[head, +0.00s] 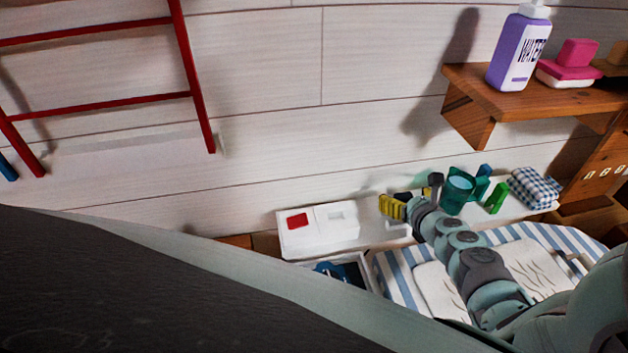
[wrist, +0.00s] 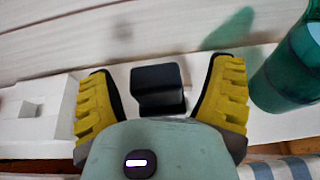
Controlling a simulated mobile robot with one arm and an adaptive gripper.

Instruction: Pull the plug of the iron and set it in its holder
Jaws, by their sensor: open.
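My gripper (head: 397,206) is over the white shelf along the wall. In the wrist view my gripper (wrist: 162,70) is open, its yellow fingers on either side of a black block (wrist: 158,88), apparently the plug. A gap shows on both sides of the block. In the head view the block is hard to tell from the gripper. A white box (head: 348,235) with a red square and a square recess, perhaps the holder, stands left of my gripper. Its edge shows at the left of the wrist view (wrist: 38,112). I cannot make out the iron for certain.
A teal cup (head: 457,192) stands close to the right of my gripper, with a green item (head: 496,197) and checked cloth (head: 535,187) beyond. A striped ironing surface (head: 397,275) with white cloth lies below my arm. An open drawer (head: 365,274) holds something blue.

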